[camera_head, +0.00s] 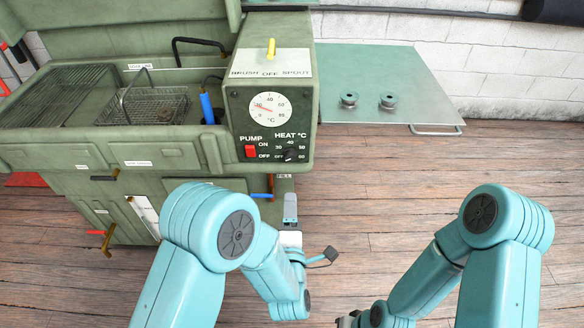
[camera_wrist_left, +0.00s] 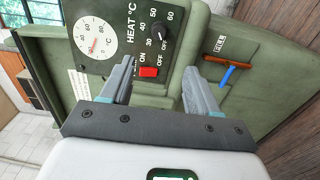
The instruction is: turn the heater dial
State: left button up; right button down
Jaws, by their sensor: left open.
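The heater dial (camera_head: 291,155) is a small black knob under the "HEAT °C" label, low on the dark control panel (camera_head: 240,125) of the green washer cabinet. It also shows in the left wrist view (camera_wrist_left: 157,31), beyond the fingertips, with numbers around it; its pointer is too small to read. My left gripper (camera_head: 290,205) is in front of and below the panel.
The red pump switch (camera_head: 250,151) sits just left of the dial, and a round temperature gauge (camera_head: 270,108) is above it. A blue handle (camera_wrist_left: 229,75) sticks out beside the right finger in the wrist view. A green side shelf (camera_head: 400,65) holds two small round parts.

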aim_at(290, 159)
pick_arm(q)
jog(key=w+p, duration=0.1)
jog(key=w, duration=1.4)
jog(key=shift+w, duration=0.4)
jog(key=c, duration=1)
